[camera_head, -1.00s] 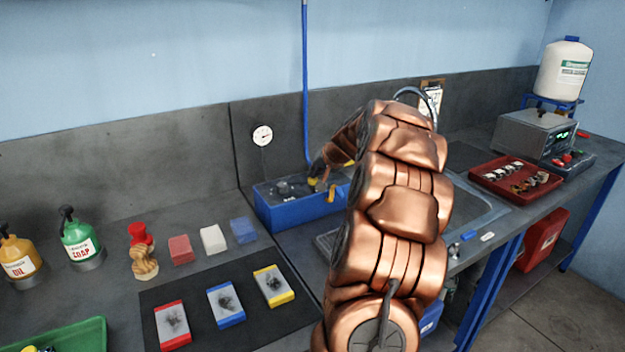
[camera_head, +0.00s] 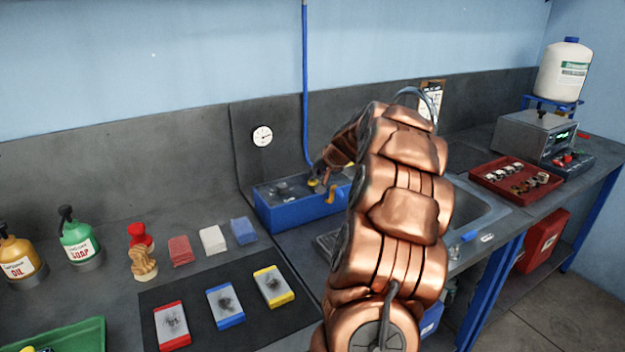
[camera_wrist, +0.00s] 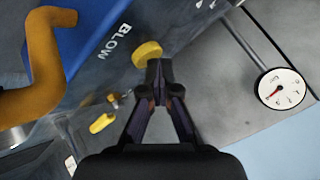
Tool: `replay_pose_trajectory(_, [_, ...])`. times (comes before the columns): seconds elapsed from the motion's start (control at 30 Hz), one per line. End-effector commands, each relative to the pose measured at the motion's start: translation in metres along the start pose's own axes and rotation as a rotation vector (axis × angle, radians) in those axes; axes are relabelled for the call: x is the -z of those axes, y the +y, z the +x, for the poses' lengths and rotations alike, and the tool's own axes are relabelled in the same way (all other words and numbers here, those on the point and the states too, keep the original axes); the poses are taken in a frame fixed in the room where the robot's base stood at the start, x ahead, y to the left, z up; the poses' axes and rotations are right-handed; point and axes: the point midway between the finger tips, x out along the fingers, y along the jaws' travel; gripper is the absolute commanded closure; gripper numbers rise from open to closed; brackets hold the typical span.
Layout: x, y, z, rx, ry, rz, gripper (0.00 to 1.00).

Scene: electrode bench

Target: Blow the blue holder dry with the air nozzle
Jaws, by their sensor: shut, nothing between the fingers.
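My gripper (camera_wrist: 160,70) is shut and empty. Its fingertips are at the edge of a round yellow button (camera_wrist: 147,52) beside the word BLOW; I cannot tell whether they touch it. A bent orange-yellow pipe (camera_wrist: 44,62), possibly the air nozzle, stands at the left of the wrist view. Both belong to the blue box (camera_head: 290,213) against the back wall, where my gripper (camera_head: 318,172) shows small and partly hidden by my arm.
A round gauge (camera_wrist: 282,88) is right of my gripper; it also shows on the wall (camera_head: 262,136). My arm covers part of the sink (camera_head: 470,205). A red tray (camera_head: 485,180) of small parts is at right. Bottles, coloured blocks and a dark mat (camera_head: 255,318) are at left.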

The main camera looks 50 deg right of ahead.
Motion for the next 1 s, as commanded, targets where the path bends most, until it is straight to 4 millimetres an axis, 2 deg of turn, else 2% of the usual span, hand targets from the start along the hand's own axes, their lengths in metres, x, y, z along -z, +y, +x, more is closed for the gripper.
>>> replay_pose_trajectory(1.0, [0.016, -0.016, -0.022, 0.000, 0.000, -0.001, 1.00])
